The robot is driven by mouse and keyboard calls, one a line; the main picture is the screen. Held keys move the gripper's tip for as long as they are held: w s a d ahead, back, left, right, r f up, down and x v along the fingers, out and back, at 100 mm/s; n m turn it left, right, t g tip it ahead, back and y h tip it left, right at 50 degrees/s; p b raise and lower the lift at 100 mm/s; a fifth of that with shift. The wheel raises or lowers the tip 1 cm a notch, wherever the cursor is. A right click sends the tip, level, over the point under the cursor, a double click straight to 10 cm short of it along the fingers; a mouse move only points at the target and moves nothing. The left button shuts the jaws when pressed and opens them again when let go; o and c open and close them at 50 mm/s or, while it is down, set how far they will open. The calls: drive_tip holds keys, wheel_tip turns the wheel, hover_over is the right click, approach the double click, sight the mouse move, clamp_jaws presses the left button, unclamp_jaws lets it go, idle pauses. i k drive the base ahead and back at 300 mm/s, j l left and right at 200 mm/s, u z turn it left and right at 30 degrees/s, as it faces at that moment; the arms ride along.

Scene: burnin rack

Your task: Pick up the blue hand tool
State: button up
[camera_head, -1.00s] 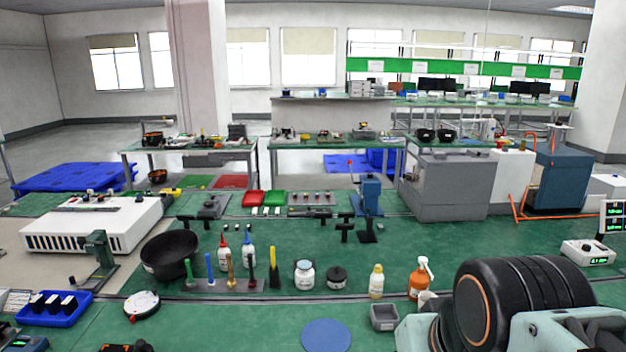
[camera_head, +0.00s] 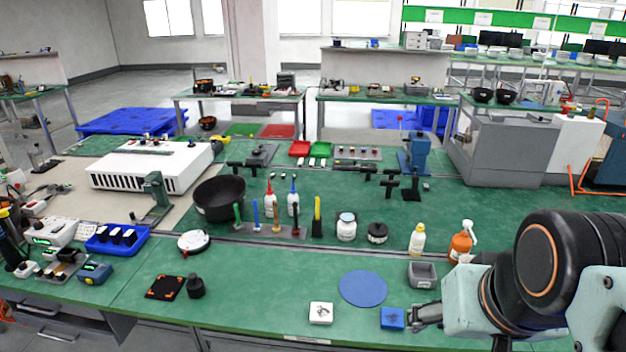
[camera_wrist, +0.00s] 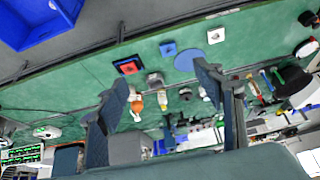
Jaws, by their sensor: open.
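The blue hand tool (camera_head: 255,213) stands upright in a low grey holder (camera_head: 265,231) in the head view, between a green tool (camera_head: 238,216) and an orange tool (camera_head: 276,216). A dark red tool (camera_head: 295,218) stands at the right end. My gripper (camera_head: 428,316) is at the lower right in the head view, near the bench's front edge, well to the right of the holder. In the wrist view my gripper (camera_wrist: 163,85) shows two spread fingers with nothing held between them.
A black bowl (camera_head: 219,200) stands left of the holder and a yellow-handled tool (camera_head: 317,217) right of it. White bottles stand behind. A white jar (camera_head: 346,228), black jar (camera_head: 377,233) and bottles stand further right. A blue disc (camera_head: 362,288) lies in front.

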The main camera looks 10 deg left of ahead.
sight(257, 227)
drive_tip(key=i+j, duration=0.15)
drive_tip(key=j, duration=0.2)
drive_tip(key=i+j, duration=0.15)
drive_tip(key=j, duration=0.25)
drive_tip(key=i+j, duration=0.1)
drive_tip(key=j, duration=0.25)
drive_tip(key=i+j, duration=0.15)
drive_tip(key=j, duration=0.25)
drive_tip(key=i+j, duration=0.15)
drive_tip(key=j, duration=0.2)
drive_tip(key=i+j, duration=0.15)
drive_tip(key=j, duration=0.25)
drive_tip(key=u, duration=0.05)
